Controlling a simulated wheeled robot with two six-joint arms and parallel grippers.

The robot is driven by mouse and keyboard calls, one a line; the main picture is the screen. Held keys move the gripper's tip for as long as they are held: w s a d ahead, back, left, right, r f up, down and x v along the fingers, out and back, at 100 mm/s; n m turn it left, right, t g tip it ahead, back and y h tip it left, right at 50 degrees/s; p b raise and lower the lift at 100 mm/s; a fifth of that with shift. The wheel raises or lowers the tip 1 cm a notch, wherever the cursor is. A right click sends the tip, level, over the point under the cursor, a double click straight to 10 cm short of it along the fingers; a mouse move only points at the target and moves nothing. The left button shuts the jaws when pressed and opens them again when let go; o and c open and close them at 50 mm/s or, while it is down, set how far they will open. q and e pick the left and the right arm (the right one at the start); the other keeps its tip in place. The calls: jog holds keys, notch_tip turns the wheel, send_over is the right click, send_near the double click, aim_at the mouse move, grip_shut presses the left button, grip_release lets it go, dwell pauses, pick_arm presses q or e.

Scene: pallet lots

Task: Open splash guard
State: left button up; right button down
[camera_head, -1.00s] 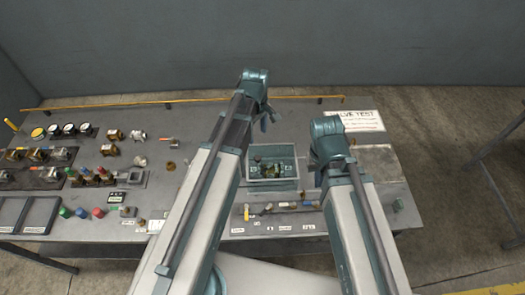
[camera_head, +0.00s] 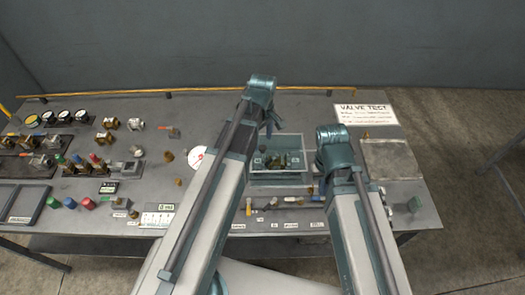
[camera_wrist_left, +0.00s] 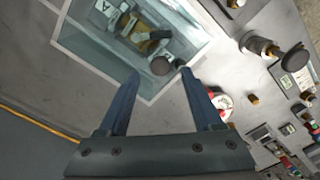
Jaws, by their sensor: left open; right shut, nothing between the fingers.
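The splash guard (camera_head: 262,178) is a clear box-shaped cover with pale edges, standing on the grey bench around a small brass-and-dark valve (camera_head: 283,160). My left gripper (camera_head: 268,128) is open and empty above the guard's back left side. In the left wrist view the guard (camera_wrist_left: 85,50) fills the upper left, and a dark round knob (camera_wrist_left: 160,66) shows between the open fingertips (camera_wrist_left: 158,73); I cannot tell whether they touch it. My right gripper (camera_head: 321,187) is shut and empty, close to the guard's right side, its tips partly hidden by its wrist.
The bench's left half holds gauges (camera_head: 67,118), brass fittings (camera_head: 103,140), coloured caps (camera_head: 70,203) and dark trays (camera_head: 25,204). A round dial (camera_head: 197,155) is left of my left arm. A VALVE TEST sign (camera_head: 366,115) and a flat plate (camera_head: 390,160) lie right. A yellow rail (camera_head: 170,94) runs along the back.

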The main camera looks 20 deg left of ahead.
aim_at(263, 147)
pick_arm(q)
notch_tip(263, 147, down, 3)
jog(key=shift+f+b, duration=0.2)
jog(key=shift+b, duration=0.9)
pick_arm(e)
notch_tip(263, 147, down, 3)
jog(key=shift+f, duration=0.15)
pick_arm(q)
jog(key=shift+r, duration=0.1)
grip_shut()
